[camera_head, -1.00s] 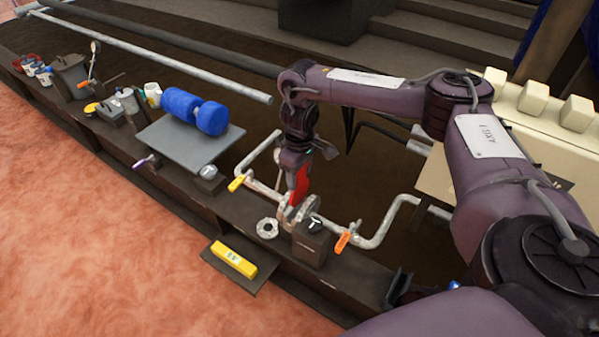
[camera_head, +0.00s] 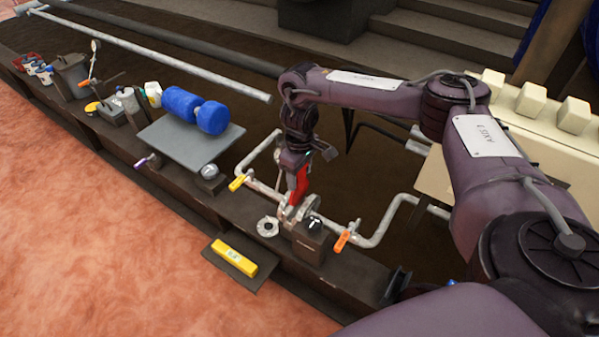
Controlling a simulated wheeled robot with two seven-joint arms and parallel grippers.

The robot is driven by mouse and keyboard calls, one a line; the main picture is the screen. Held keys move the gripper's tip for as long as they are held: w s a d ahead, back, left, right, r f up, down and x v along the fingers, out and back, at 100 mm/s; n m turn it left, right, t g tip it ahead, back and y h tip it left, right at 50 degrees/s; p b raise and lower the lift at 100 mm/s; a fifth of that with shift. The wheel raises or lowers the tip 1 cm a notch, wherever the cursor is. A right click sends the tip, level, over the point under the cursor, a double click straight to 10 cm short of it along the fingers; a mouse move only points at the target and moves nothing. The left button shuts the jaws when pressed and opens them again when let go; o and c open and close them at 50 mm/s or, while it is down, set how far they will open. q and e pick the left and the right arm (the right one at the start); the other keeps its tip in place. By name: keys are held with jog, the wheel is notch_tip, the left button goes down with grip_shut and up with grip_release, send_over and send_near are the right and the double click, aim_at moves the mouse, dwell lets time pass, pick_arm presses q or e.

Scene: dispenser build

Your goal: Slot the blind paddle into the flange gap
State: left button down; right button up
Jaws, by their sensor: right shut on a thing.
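My right gripper (camera_head: 293,202), with red fingers, points down at the pipe flanges (camera_head: 303,212) in the middle of the picture. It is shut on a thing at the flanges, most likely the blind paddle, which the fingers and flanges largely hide. I cannot tell how deep the held thing sits in the flange gap. The flanges are pale grey discs on a pale pipe, just behind a dark block. My left gripper is not in view.
A round grey ring (camera_head: 267,227) lies on the ledge, left of the dark block (camera_head: 311,242). Yellow (camera_head: 237,183) and orange (camera_head: 342,240) valve handles flank the flanges.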

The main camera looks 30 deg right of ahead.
aim_at(299, 192)
jog(key=shift+f, duration=2.05)
jog(key=shift+f+b, duration=0.4)
jog(key=shift+f, duration=1.55)
